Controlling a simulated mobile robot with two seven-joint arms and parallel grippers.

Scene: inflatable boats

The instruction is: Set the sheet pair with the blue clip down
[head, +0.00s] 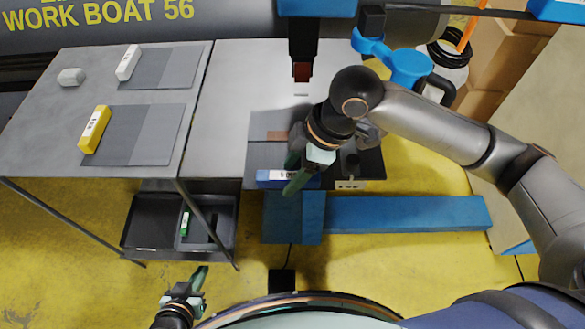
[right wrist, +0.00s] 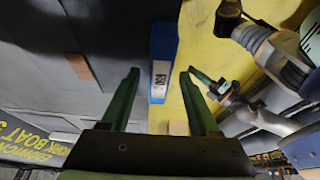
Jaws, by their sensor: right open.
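The sheet pair (head: 263,157) lies flat on the grey table under the machine head, its grey sheets reaching the front edge. The blue clip (head: 270,178) with a white label sits along that front edge. In the right wrist view the clip (right wrist: 163,45) lies ahead of and between the fingertips. My right gripper (head: 295,172) is open above the clip and partly covers it; its two green fingers (right wrist: 160,75) stand apart with nothing gripped. My left gripper (head: 198,280) is low at the bottom left, away from the sheets; its finger gap is unclear.
The left table holds sheets with a yellow clip (head: 94,129) and a white clip (head: 128,62), plus a small grey block (head: 71,77). Dark bins (head: 155,222) stand below. A blue machine beam (head: 405,213) crosses the floor. The machine head (head: 303,45) hangs above the sheets.

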